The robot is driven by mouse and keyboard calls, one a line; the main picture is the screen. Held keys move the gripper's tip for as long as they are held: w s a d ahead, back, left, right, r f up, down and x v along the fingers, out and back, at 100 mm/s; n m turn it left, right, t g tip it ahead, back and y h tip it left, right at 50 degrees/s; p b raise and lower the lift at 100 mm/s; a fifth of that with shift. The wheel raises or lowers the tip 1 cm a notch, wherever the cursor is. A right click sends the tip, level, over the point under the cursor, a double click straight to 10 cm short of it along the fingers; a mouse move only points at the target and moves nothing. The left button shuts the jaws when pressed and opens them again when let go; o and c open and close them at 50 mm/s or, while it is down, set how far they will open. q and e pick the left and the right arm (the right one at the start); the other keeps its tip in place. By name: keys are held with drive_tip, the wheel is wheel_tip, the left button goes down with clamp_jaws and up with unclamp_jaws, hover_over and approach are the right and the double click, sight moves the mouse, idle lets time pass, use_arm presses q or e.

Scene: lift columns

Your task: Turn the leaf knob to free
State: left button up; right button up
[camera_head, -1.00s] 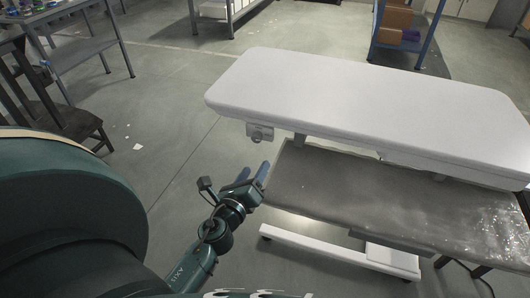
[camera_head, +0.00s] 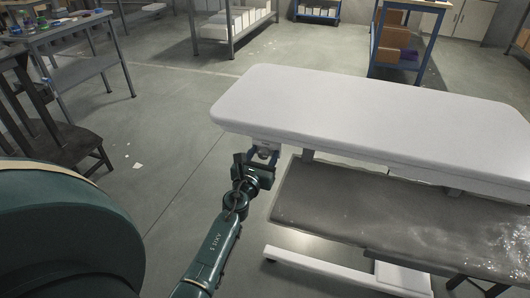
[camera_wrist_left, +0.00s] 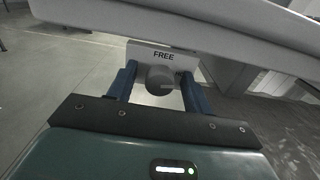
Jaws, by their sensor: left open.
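The leaf knob (camera_wrist_left: 159,79) is a round grey knob on a light plate (camera_wrist_left: 180,62) under the table edge. The plate reads "FREE" above the knob. A pale mark on the knob's face appears to point right, not up at the word. My left gripper (camera_wrist_left: 158,88) is open, its two blue fingers on either side of the knob with visible gaps. In the head view the left gripper (camera_head: 262,158) is at the near left underside of the white table (camera_head: 370,110) and partly hides the knob. The right gripper is not in view.
A dark grey lower shelf (camera_head: 370,205) and a white base bar (camera_head: 320,265) lie below and right of the gripper. A dark chair (camera_head: 60,135) and workbench (camera_head: 70,30) stand at the left. The floor between is clear apart from small scraps.

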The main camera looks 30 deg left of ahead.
use_arm(q)
drive_tip(key=shift+x, duration=0.9)
drive_tip(key=c, duration=1)
drive_tip(key=shift+o, duration=0.2)
